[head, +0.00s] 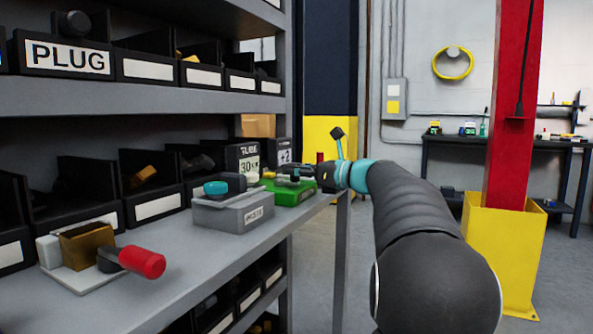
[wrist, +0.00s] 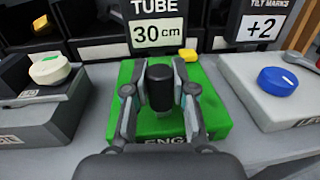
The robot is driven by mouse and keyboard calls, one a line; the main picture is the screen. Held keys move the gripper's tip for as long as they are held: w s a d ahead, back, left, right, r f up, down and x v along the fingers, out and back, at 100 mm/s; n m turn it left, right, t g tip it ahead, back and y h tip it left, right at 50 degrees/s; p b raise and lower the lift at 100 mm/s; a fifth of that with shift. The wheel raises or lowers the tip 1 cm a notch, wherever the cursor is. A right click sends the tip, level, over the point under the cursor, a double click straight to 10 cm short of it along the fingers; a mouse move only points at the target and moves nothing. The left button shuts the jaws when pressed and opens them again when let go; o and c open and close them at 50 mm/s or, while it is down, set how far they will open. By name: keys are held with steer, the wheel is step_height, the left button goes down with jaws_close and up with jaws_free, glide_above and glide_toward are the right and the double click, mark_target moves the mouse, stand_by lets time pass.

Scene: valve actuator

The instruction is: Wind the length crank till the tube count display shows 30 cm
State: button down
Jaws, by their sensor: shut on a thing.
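The tube count display (wrist: 156,32) stands behind the crank and reads "TUBE 30 cm" in the wrist view. It also shows in the head view (head: 245,162), at the shelf's far end. My gripper (wrist: 160,98) is shut on the upright black crank handle (wrist: 159,84), a finger on each side. In the head view my gripper (head: 300,178) is small and partly hidden.
A grey box with a teal knob (head: 216,188) stands nearer on the shelf. A red-handled device (head: 142,261) is closer still. In the wrist view a blue knob (wrist: 277,81) is right of the crank, below a "+2" display (wrist: 262,25). A cream knob (wrist: 50,70) is left.

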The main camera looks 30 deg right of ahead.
steer(key=shift+s+a+m+t+h, duration=0.1)
steer(key=shift+a+m+t+h, duration=0.05)
steer(key=shift+m+t+h, duration=0.3)
steer(key=shift+s+a+m+t+h, duration=0.15)
steer(key=shift+m+h, duration=0.1)
steer(key=shift+h, duration=0.3)
steer(key=shift+d, duration=0.1)
steer(key=c, duration=0.9)
jaws_free()
steer(key=shift+c, duration=0.2)
steer(key=v, duration=1.2)
